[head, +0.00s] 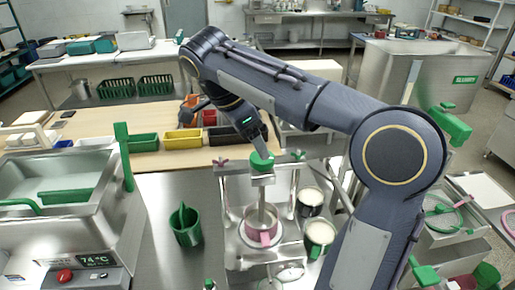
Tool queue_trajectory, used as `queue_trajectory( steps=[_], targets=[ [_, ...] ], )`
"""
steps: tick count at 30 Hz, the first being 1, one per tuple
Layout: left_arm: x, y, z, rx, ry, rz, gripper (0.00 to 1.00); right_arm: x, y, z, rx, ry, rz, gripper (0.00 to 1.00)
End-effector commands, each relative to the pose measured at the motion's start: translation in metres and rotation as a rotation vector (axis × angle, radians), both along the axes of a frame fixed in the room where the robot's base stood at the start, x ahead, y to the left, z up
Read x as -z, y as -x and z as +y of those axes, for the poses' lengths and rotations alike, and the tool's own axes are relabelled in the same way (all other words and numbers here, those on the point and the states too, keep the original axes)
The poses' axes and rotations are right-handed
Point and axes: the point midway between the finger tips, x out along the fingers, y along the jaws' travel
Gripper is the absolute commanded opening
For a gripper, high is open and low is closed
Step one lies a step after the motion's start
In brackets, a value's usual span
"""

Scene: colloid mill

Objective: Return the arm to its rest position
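My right arm comes in from the lower right, bends at the upper middle, and its wrist points down over the steel colloid mill (280,190). My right gripper (261,152) is at the green knob (262,162) on top of the mill's central stand. The fingers are small and partly hidden, so I cannot tell whether they are open, shut, or touching the knob. My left gripper is not in view.
A green mug (185,226) stands left of the mill. Two cups with pale contents (319,234) (310,202) stand to its right, close to my arm. A steel bath (60,185) is at left. Colored bins (183,139) line the wooden bench behind.

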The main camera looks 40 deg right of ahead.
Motion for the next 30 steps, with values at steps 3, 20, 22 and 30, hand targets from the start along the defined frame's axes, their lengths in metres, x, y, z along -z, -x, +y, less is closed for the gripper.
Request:
queue_trajectory(
  steps=[3,20,22,30],
  targets=[
    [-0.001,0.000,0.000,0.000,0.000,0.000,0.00,-0.014,-0.002,0.006,-0.001,0.000,-0.001,0.76],
    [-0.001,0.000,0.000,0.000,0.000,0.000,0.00,-0.022,-0.002,0.009,-0.001,0.000,0.001,0.76],
    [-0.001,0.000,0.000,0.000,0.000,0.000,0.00,-0.022,-0.001,0.009,-0.001,0.000,0.001,0.76],
    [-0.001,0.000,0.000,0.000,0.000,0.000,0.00,0.001,0.030,0.009,-0.309,-0.112,0.028,0.76]
  ],
)
